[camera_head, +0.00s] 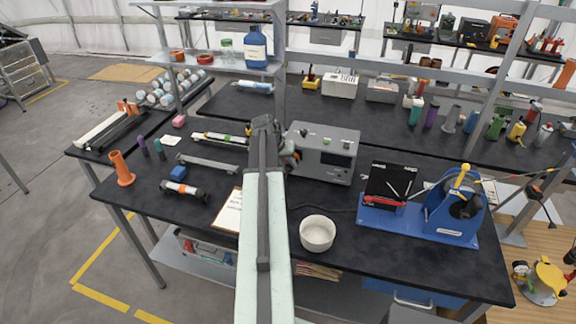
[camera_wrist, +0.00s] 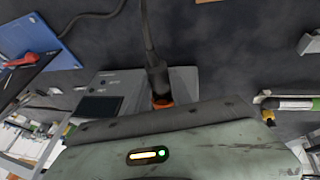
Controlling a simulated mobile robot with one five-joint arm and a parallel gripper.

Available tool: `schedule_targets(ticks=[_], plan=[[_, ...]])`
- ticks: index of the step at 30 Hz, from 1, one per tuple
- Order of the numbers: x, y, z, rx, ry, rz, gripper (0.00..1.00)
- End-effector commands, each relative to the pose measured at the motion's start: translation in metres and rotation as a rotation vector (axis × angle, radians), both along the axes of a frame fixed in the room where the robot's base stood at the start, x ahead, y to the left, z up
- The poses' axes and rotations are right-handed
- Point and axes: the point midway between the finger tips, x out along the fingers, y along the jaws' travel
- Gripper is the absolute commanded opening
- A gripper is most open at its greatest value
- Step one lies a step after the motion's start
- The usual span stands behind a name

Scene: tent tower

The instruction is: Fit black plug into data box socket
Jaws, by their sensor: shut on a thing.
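The data box (camera_head: 325,152) is a grey case with a small dark screen, standing on the black bench just right of my gripper (camera_head: 267,128). In the wrist view the data box (camera_wrist: 112,84) lies directly beyond my gripper (camera_wrist: 161,100). The black plug (camera_wrist: 157,80) is held at the jaws, with an orange part showing beside it and its black cable (camera_wrist: 148,28) running away from it. My gripper is shut on the plug, close to the box. The jaw tips, the plug's front end and the socket are hidden, so I cannot tell whether they touch.
A white bowl (camera_head: 317,233) and a clipboard (camera_head: 228,211) lie near the front edge. A blue stand (camera_head: 452,214) with a black panel is at right. An orange cone-like piece (camera_head: 121,169) and several tools lie at left. A shelf post (camera_head: 279,62) rises behind my gripper.

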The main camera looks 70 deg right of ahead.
Motion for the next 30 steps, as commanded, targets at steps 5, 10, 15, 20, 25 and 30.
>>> schedule_targets(ticks=[5,10,15,20,25,30], plan=[[0.0,-0.005,0.0,0.0,0.0,0.0,0.0],[0.0,-0.009,0.0,0.0,0.0,0.0,0.0],[0.0,-0.009,0.0,0.0,0.0,0.0,0.52],[0.0,-0.009,0.0,0.0,0.0,0.0,0.52],[0.001,-0.008,0.003,0.0,0.0,0.0,0.52],[0.004,-0.001,0.023,0.0,0.001,0.002,0.52]])
